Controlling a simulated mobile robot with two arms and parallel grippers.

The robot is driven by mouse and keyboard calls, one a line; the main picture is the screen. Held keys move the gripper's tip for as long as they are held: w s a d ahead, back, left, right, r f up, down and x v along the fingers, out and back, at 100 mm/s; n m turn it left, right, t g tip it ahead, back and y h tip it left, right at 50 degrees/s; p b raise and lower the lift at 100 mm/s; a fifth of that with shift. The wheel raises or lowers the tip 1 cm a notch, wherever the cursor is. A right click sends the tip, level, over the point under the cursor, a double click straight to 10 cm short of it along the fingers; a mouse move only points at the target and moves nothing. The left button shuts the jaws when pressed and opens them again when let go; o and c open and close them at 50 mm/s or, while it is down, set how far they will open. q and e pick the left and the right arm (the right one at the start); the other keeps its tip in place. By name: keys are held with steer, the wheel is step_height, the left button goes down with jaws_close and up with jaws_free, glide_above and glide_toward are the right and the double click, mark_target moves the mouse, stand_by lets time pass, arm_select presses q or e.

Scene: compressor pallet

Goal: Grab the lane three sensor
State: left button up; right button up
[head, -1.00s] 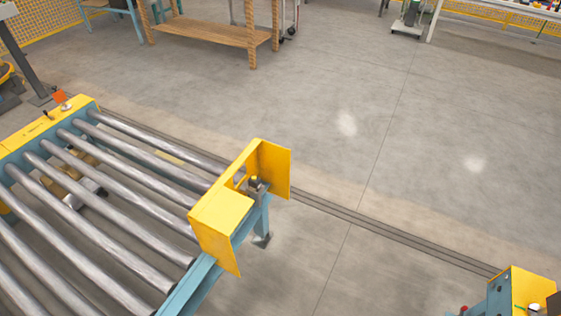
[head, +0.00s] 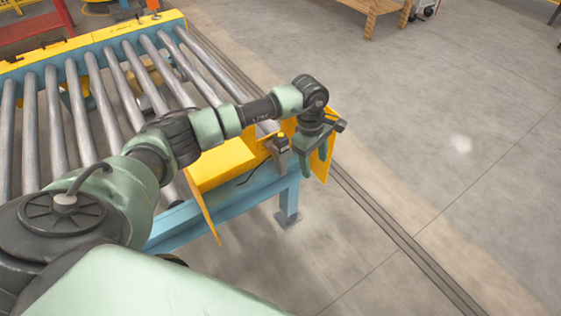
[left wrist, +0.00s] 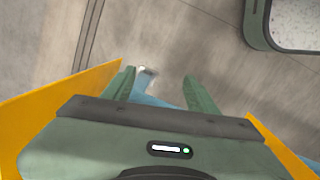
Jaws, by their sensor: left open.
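The sensor (head: 281,141), a small grey-brown block with a dark and yellow top, stands at the yellow guard bracket (head: 222,165) on the end of the roller conveyor. I cannot read a lane number on it. My left gripper (head: 311,158) points down just right of the sensor, inside the bracket's far yellow plate, apart from the sensor as far as I can see. In the left wrist view its two green fingers (left wrist: 160,88) are spread with nothing between them; the sensor does not show there. My right gripper is not in view.
The conveyor's steel rollers (head: 112,88) and blue frame (head: 232,203) fill the left. Yellow plates stand on both sides of my left gripper in the left wrist view. The floor (head: 450,120) to the right is clear; a wooden table (head: 385,8) stands far back.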

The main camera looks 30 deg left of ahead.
mark_target(282, 135)
arm_select(q)
steer(key=a+r+y, duration=0.1)
steer(key=a, duration=0.2)
steer(key=w+a+r+m+y+b, duration=0.1)
steer(key=a+r+y, duration=0.1)
steer(key=a, duration=0.2)
steer(key=w+a+r+m+t+y+b, duration=0.1)
steer(key=a+y, duration=0.1)
steer(key=a, duration=0.1)
steer(key=shift+a+r, duration=0.35)
steer(key=shift+a+m+y, duration=0.3)
steer(key=shift+a, duration=0.05)
steer(key=x, duration=0.4)
steer(key=b+x, duration=0.1)
steer(key=x, duration=0.2)
steer(key=shift+w+d, duration=0.1)
steer(key=shift+w, duration=0.15)
jaws_close()
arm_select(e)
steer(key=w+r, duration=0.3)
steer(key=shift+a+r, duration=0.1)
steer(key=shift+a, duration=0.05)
arm_select(q)
steer(key=shift+r, duration=0.15)
